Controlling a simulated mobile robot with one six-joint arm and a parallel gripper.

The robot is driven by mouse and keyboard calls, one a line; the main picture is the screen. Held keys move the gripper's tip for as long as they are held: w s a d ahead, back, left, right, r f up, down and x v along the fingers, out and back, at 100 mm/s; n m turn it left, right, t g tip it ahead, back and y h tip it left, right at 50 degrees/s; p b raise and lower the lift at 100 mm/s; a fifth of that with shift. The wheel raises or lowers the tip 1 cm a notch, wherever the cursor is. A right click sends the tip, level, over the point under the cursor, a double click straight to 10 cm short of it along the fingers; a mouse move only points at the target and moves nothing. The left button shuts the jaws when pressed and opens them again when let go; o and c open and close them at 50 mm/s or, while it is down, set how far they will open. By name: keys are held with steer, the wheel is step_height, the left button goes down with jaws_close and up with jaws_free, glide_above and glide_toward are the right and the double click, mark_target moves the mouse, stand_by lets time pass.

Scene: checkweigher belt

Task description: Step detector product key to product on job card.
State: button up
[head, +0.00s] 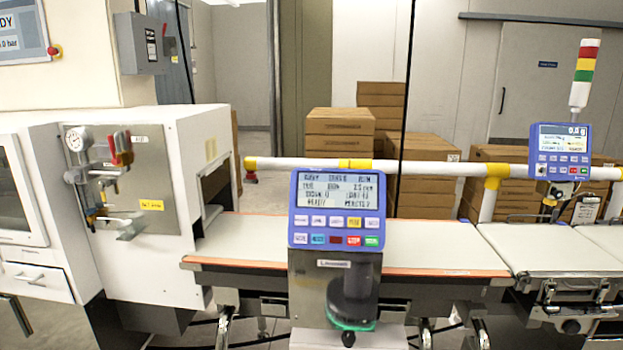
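The blue detector panel (292,205) stands upright at the centre in the head view, above a grey housing. Its lit display (337,191) shows several lines of dark text, too small to read surely. Two rows of keys (336,222) lie below it; the upper row is mostly white with one yellow key, the lower row includes blue, red and green keys. I cannot read which is the product key. A small card or clipboard (585,210) hangs at the far right; I cannot tell whether it is the job card.
A dark cylinder with a teal ring (352,302) is in front of the grey housing. A pale belt (440,247) runs behind the panel. A white cabinet with gauge (165,240) stands left. A second blue panel (562,151) is at right, and cartons (338,135) stand behind.

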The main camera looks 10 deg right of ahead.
steer(key=shift+c, duration=0.3)
jaws_close()
stand_by(1.6)
